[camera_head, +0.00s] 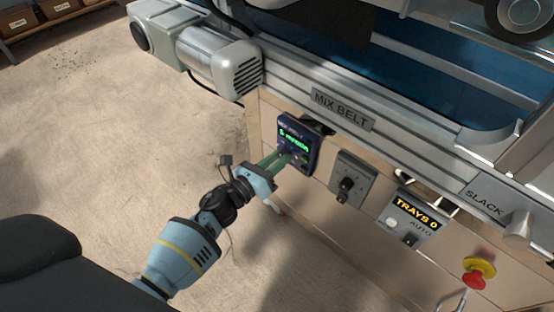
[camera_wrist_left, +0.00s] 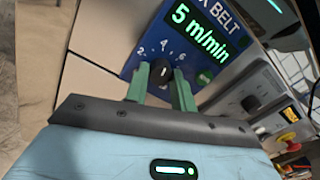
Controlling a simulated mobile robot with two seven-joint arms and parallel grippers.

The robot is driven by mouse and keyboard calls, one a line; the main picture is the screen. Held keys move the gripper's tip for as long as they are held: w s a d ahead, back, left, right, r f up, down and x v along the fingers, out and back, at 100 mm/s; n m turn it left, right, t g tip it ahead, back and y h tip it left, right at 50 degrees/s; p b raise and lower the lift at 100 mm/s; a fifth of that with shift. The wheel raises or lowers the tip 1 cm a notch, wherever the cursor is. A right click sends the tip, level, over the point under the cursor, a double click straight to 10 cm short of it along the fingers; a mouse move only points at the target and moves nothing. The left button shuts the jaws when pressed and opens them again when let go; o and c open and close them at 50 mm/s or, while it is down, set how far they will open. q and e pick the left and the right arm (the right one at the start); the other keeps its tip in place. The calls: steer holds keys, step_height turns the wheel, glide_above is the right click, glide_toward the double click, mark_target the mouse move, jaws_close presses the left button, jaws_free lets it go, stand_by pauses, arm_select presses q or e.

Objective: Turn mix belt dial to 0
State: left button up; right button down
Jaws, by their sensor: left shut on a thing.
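The mix belt control box (camera_head: 313,150) is a dark blue unit on the front of the machine, below the MIX BELT label. In the left wrist view its green display (camera_wrist_left: 205,35) reads 5 m/min. Below the display is the black dial (camera_wrist_left: 163,72), with a pale mark and the numbers 2, 4 and 6 around it. My left gripper (camera_head: 285,157) reaches the box from the left. In the wrist view its green fingers (camera_wrist_left: 162,82) are shut on the dial, one on each side. The fingers hide part of the dial's lower scale. My right gripper is not in view.
To the right are a grey switch plate (camera_head: 352,180) with a black knob, a TRAYS 0 panel (camera_head: 412,219) and a red stop button (camera_head: 476,279) on yellow. A motor (camera_head: 215,62) juts out above left. The floor (camera_head: 120,150) to the left is clear.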

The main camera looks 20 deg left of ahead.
arm_select(q)
steer(key=shift+n+y+p, duration=0.35)
steer(key=shift+n+p, duration=0.8)
steer(key=shift+n, duration=5.25)
steer(key=shift+n+y+p, duration=0.35)
steer(key=shift+n+p, duration=0.8)
steer(key=shift+n, duration=5.25)
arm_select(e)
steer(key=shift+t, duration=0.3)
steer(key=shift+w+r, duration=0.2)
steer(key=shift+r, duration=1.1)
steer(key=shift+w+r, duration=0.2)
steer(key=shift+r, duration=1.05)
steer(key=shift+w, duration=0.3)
arm_select(q)
steer(key=o, duration=1)
steer(key=shift+d, duration=0.1)
